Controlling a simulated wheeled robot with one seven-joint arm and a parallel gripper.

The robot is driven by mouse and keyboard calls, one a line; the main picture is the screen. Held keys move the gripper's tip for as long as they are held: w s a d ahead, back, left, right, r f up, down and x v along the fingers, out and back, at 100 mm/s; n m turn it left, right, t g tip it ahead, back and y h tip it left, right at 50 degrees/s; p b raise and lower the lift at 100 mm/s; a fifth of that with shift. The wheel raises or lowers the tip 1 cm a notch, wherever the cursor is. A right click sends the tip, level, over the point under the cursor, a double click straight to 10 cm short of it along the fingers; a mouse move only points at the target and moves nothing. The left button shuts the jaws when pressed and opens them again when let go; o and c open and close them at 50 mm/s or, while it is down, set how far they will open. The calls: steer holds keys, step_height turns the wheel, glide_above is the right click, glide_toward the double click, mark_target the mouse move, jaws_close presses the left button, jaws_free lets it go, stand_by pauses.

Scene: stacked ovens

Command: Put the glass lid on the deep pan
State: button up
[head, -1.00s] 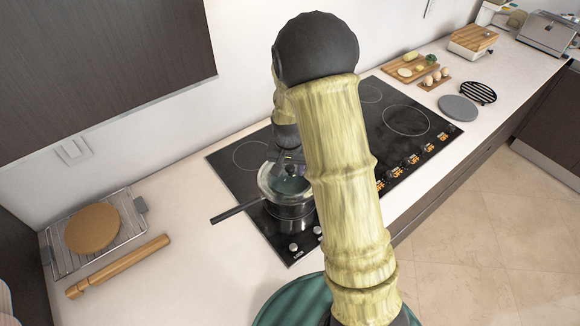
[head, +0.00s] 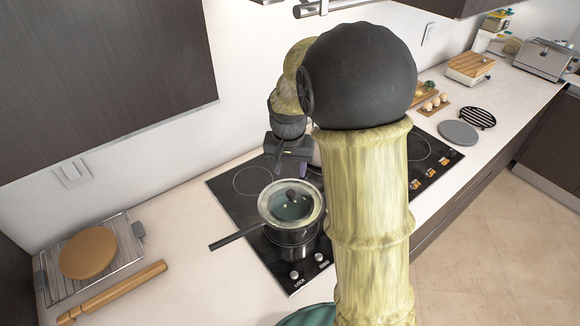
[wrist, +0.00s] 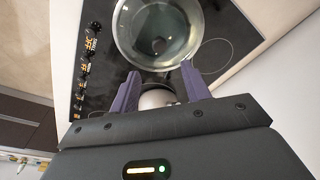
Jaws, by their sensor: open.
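The glass lid (head: 283,208), with a dark knob, lies over the top of the dark deep pan (head: 290,236) on the near left part of the hob. I cannot tell whether its rim is seated evenly all round. The lid also shows in the wrist view (wrist: 184,52), beyond my fingertips. My gripper (wrist: 158,72) is open, with its two fingers apart and clear of the lid. In the head view my gripper (head: 288,158) hangs behind the pan, towards the wall, partly hidden by my arm.
A silvery rounded object (wrist: 158,98) shows between and below my fingers in the wrist view; I cannot tell what it is. The pan's handle (head: 238,237) points left. A rack with a round board (head: 88,252) and a rolling pin (head: 112,292) lie left. Eggs and a trivet lie right.

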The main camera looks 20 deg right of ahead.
steer(key=shift+r, duration=0.4)
steer(key=s+f+n+t, duration=0.1)
steer(key=s+f+n, duration=0.2)
steer(key=s, duration=1.2)
steer(key=shift+s+d+n+y, duration=0.3)
steer(key=shift+s+n, duration=0.05)
steer(key=shift+n, duration=0.35)
steer(key=shift+f, duration=0.1)
steer(key=shift+c, duration=0.5)
